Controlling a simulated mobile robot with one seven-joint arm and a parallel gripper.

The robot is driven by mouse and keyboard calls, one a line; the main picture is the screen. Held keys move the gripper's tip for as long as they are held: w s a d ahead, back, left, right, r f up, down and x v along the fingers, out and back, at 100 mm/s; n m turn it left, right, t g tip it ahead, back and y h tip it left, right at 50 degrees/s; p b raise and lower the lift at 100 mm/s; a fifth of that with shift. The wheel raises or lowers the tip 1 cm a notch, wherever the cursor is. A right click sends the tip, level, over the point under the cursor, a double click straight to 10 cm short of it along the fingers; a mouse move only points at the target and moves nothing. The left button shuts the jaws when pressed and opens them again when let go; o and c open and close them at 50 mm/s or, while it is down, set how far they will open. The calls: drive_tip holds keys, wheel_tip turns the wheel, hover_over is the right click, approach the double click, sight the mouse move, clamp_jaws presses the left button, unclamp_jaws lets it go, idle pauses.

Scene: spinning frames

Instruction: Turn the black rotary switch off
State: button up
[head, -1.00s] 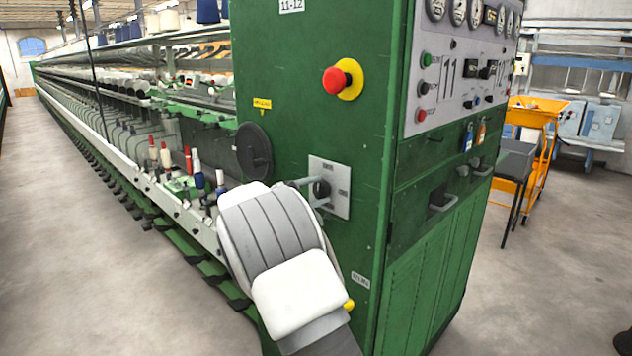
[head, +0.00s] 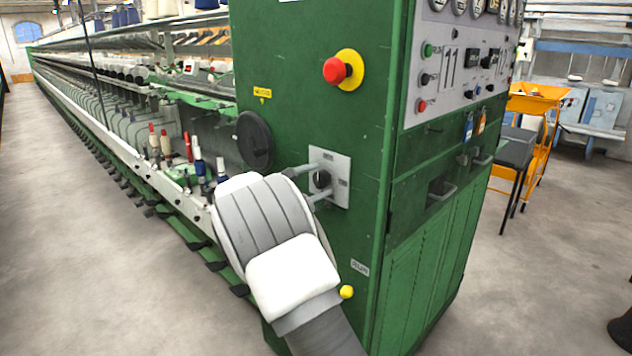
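The black rotary switch (head: 322,180) sits on a light grey square plate (head: 341,163) on the green end panel of the spinning frame. My gripper (head: 317,181) comes in from the lower left, behind the white and grey wrist. Its two grey fingers are apart, one at the upper left of the knob and one below it. The knob shows between the fingertips. I cannot tell whether either finger touches it. The wrist hides part of the machine left of the plate. The lettering on the plate is too small to read.
A red stop button on yellow (head: 338,70) is above the switch. A black handwheel (head: 254,140) stands close to the left of the fingers. A yellow knob (head: 347,292) is low beside my arm. An orange cart (head: 537,105) stands at right. Floor is clear at left.

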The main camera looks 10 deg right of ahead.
drive_tip(key=shift+o, duration=0.2)
drive_tip(key=v, duration=1.7)
drive_tip(key=shift+b, duration=0.35)
drive_tip(key=shift+s+a+r, duration=0.1)
drive_tip(key=shift+a, duration=0.05)
drive_tip(key=s+d+m+g+y, duration=0.6)
drive_tip(key=s+d+m+g, duration=0.15)
drive_tip(key=s+d, duration=0.9)
drive_tip(key=s+m+t+y, duration=0.1)
drive_tip(key=s+m+y, duration=0.3)
drive_tip(key=s, duration=0.5)
drive_tip(key=s+a+f+m+t+y, duration=0.1)
drive_tip(key=s+m, duration=0.4)
drive_tip(key=s, duration=0.5)
drive_tip(key=t+y, duration=0.1)
drive_tip(key=y, duration=0.1)
drive_tip(key=shift+s+a+y+p, duration=0.35)
drive_tip(key=shift+y, duration=0.05)
